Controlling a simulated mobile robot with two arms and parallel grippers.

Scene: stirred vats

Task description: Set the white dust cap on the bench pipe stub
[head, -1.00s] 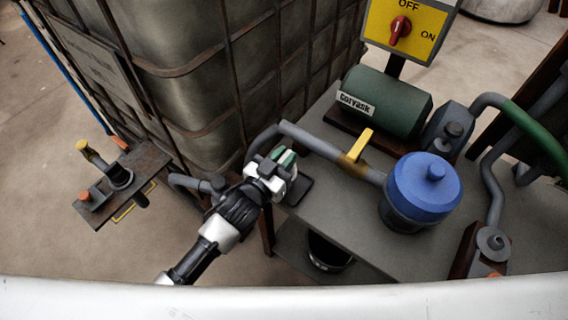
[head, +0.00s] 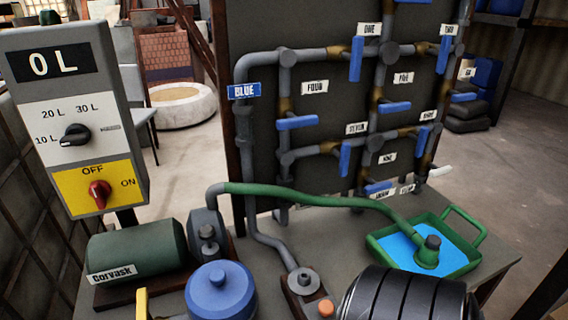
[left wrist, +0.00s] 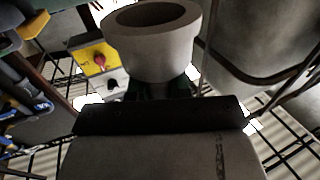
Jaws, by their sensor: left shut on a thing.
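In the left wrist view my left gripper (left wrist: 160,88) is shut on a pale grey-white, round, hollow piece, which looks like the dust cap (left wrist: 152,55). Its open rim is toward the top of the picture, and its lower part is hidden by the gripper. The head view does not show my left gripper or the cap. In the head view a short grey round fitting (head: 304,282) sits on the bench at the end of a grey pipe; I cannot tell if it is the pipe stub. My right gripper is not in view.
A blue-lidded pot (head: 220,292) and a green motor (head: 136,252) stand on the bench. A green hose (head: 310,194) runs to a green tray (head: 470,268) of blue liquid. A valve panel (head: 325,100) stands behind. A dark ribbed body (head: 405,297) fills the bottom right.

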